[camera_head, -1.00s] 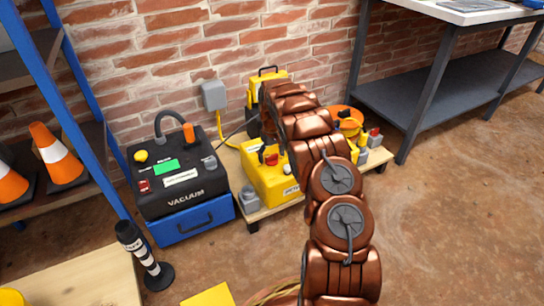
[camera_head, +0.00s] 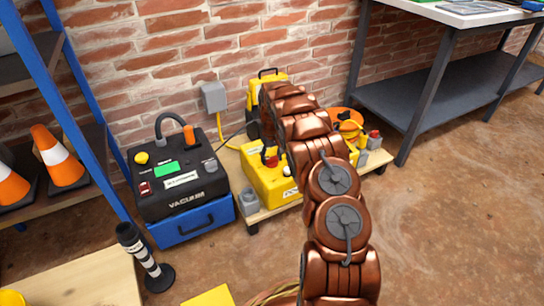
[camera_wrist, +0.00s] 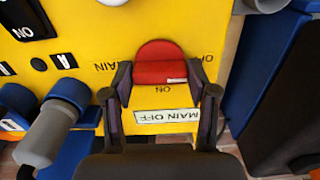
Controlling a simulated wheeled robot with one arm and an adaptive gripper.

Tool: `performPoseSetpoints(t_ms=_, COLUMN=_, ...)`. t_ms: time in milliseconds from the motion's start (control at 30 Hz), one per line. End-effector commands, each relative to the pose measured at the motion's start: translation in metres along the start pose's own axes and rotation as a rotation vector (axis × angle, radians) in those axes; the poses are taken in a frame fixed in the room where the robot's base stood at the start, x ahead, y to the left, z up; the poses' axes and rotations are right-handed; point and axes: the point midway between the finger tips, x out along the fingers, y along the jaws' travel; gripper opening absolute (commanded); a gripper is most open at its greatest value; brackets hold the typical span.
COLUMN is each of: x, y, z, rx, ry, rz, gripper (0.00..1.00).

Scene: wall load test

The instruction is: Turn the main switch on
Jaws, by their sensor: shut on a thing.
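The main switch is a round red knob (camera_wrist: 160,62) on a yellow panel (camera_wrist: 100,22) in the wrist view. A short white mark shows on the knob's lower right. Upside-down lettering reads ON just below it and OFF to its right. A white plate (camera_wrist: 166,115) below reads MAIN OFF, also upside down. My gripper (camera_wrist: 160,82) is shut on the knob, one dark finger at each side. In the head view the yellow machine (camera_head: 262,184) stands on a low cart, and my copper arm hides the gripper and much of the machine.
Blue and grey connectors (camera_wrist: 60,110) sit left of the switch in the wrist view. A black and blue vacuum unit (camera_head: 180,190) stands left of the machine. A brick wall is behind, and a dark workbench (camera_head: 440,85) is to the right. The floor at right is clear.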

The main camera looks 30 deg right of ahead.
Motion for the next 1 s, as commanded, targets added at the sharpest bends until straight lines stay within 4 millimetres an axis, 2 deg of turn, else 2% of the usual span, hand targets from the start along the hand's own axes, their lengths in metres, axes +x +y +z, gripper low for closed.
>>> performPoseSetpoints(t_ms=267, x=-0.0054, y=-0.0024, z=0.0009, rx=0.175, ry=-0.005, rz=-0.001, gripper=0.23)
performPoseSetpoints(t_ms=1000, x=-0.0043, y=-0.0007, z=0.0008, rx=0.877, ry=-0.003, rz=0.003, gripper=0.23)
